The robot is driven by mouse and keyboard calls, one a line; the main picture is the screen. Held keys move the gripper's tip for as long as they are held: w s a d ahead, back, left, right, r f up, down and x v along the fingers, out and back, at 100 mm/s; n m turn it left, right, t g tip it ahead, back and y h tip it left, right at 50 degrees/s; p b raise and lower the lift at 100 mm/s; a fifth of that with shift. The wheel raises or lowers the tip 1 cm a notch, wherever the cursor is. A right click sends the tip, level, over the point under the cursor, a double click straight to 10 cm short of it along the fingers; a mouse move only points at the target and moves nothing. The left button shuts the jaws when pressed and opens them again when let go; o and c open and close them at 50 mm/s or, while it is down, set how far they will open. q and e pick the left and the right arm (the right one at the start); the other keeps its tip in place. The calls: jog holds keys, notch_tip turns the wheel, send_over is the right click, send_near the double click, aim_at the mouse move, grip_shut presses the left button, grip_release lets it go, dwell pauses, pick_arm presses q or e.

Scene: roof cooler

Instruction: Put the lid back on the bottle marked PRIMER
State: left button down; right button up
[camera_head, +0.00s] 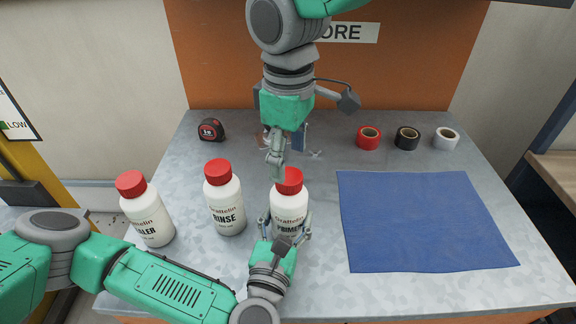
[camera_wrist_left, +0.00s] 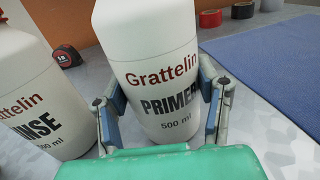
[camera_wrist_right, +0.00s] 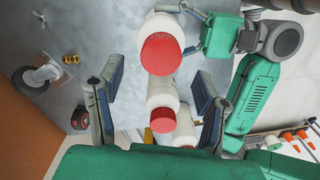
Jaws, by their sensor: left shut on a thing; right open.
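The white PRIMER bottle (camera_head: 289,207) stands upright on the metal table, its red lid (camera_head: 289,180) on its top; I cannot tell if it is tightened. My left gripper (camera_head: 287,226) is shut around the bottle's body. In the left wrist view its fingers flank the PRIMER label (camera_wrist_left: 167,104); the lid is out of that view. My right gripper (camera_head: 276,166) is open and empty, pointing down just behind and above the lid. In the right wrist view the lid (camera_wrist_right: 161,54) shows between and beyond the open fingers, apparently without contact.
The RINSE bottle (camera_head: 226,208) and another white bottle (camera_head: 148,216), both red-lidded, stand left. A tape measure (camera_head: 211,129) lies at the back left. Red (camera_head: 368,138), black (camera_head: 407,138) and white (camera_head: 445,138) tape rolls lie back right. A blue mat (camera_head: 425,222) lies empty at right.

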aim_at(289, 175)
jog(key=shift+c, duration=0.4)
jog(key=shift+s+a+r+n, duration=0.15)
jog(key=shift+s+r+n, duration=0.15)
jog(key=shift+n, duration=0.4)
jog(key=shift+w+r+n, duration=0.1)
jog(key=shift+r+n, duration=0.85)
jog(key=shift+n, duration=0.25)
pick_arm(q)
jog(key=shift+d, duration=0.1)
pick_arm(e)
jog(key=shift+w+d+r+n, duration=0.25)
jog(key=shift+d+r+n, duration=0.05)
jog(key=shift+r+n, duration=0.2)
jog(key=shift+f, duration=0.1)
jog(key=shift+a+f, duration=0.1)
jog(key=shift+f, duration=0.2)
notch_tip(289, 175, down, 7)
jog(key=shift+f, duration=0.15)
